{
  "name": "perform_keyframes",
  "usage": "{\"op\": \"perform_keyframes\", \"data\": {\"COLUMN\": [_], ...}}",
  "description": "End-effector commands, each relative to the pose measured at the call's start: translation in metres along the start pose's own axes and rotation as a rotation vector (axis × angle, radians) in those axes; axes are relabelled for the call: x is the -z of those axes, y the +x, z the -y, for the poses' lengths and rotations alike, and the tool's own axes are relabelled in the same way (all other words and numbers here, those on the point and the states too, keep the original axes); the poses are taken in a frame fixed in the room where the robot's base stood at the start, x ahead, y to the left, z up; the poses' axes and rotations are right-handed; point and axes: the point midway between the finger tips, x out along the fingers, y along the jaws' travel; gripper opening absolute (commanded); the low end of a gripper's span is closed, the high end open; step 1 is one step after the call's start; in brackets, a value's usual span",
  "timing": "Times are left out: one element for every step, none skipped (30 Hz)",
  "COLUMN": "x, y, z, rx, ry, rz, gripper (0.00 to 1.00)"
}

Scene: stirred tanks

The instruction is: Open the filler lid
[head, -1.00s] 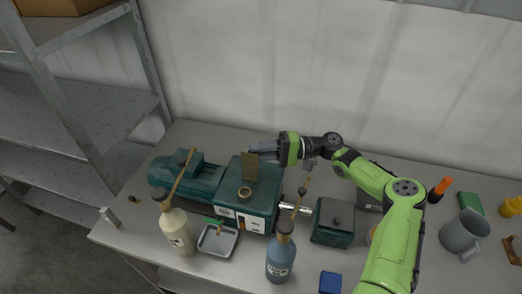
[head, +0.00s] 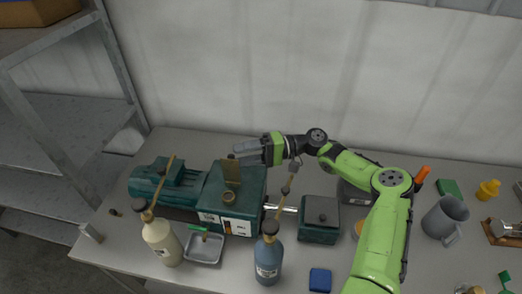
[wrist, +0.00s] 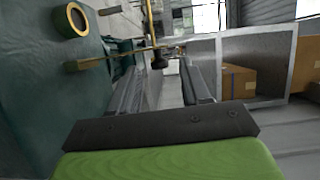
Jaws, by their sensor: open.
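The filler lid (head: 232,172) is a brass flap standing upright behind the round brass filler neck (head: 229,197) on top of the dark green gearbox housing (head: 250,190). The neck's opening is uncovered. In the wrist view the lid (wrist: 115,58) shows nearly edge-on, beside the neck's ring (wrist: 77,20). My gripper (head: 238,152) is open and empty, just behind and above the lid's upper edge in the head view. In the wrist view its two fingers (wrist: 158,85) are apart with nothing between them. I cannot tell whether a finger touches the lid.
A cream bottle (head: 162,242) and a blue bottle (head: 268,260) with long spouts stand in front of the machine, with a grey tray (head: 204,249) between them. A green box (head: 320,220), blue block (head: 320,280) and grey mug (head: 445,220) are to the right. Metal shelving (head: 60,120) stands left.

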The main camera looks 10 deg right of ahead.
Motion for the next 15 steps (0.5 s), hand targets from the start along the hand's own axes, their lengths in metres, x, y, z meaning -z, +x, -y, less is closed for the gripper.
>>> {"op": "perform_keyframes", "data": {"x": [0.001,0.001,0.001,0.001,0.001,0.001,0.001,0.001,0.001,0.001,0.001,0.001,0.001,0.001,0.001], "y": [-0.013,-0.021,-0.032,-0.042,-0.05,-0.062,-0.07,-0.079,-0.09,-0.098,-0.106,-0.115,-0.121,-0.127,-0.133], "z": [-0.002,-0.002,-0.002,-0.002,-0.002,-0.002,-0.002,-0.002,-0.002,-0.002,-0.002,-0.002,-0.002,-0.002,-0.002], "rx": [0.001,0.001,0.001,0.001,0.001,0.002,0.001,0.002,0.002,0.001,0.001,0.001,0.001,0.0,-0.001], "ry": [-0.001,0.0,-0.001,-0.001,0.0,-0.001,0.0,-0.001,0.0,0.001,-0.001,0.0,0.001,0.0,0.001], "rz": [-0.008,-0.009,-0.009,-0.011,-0.01,-0.01,-0.01,-0.01,-0.01,-0.009,-0.009,-0.008,-0.008,-0.007,-0.006], "gripper": [0.47,0.47,0.47,0.47,0.47,0.47,0.47,0.47,0.47,0.47,0.47,0.47,0.47,0.47,0.47]}}
